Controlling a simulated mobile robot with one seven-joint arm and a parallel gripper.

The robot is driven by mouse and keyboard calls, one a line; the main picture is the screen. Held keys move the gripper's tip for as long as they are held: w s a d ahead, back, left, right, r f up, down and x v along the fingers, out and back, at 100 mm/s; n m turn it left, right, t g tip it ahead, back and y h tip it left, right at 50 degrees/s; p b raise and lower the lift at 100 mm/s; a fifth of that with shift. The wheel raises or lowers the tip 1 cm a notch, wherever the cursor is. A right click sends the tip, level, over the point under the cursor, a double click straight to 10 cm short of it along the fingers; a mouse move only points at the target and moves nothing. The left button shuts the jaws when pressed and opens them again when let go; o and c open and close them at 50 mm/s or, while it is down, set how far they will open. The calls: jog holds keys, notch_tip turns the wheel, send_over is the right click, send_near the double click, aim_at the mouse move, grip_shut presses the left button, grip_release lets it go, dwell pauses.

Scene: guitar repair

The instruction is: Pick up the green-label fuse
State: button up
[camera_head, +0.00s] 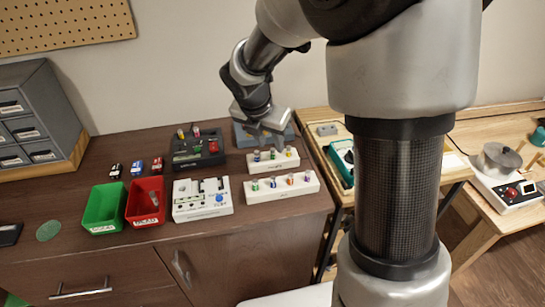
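Two white racks hold small upright cylinders with coloured bands. In the front rack (283,193), the leftmost cylinder has a green band and looks like the green-label fuse (255,185). Blue, orange and purple ones stand to its right. The back rack (262,166) holds several more, one of them perhaps greenish; the labels are too small to read. My gripper (262,130) points down above and behind the back rack, apart from the cylinders. Its fingertips are small and blend with what is behind them, so their opening is unclear.
A blue-grey box (243,138) stands behind the racks, under my gripper. A white device (190,213), a red bin (147,217), a green bin (93,225) and a dark tester box (184,159) stand to the left. A wooden workbench (312,122) adjoins at right.

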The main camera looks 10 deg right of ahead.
aim_at(273, 156)
jog(key=x, duration=0.2)
jog(key=shift+w+f, duration=0.1)
jog(key=shift+f, duration=0.3)
grip_shut()
jog(key=shift+r, duration=0.1)
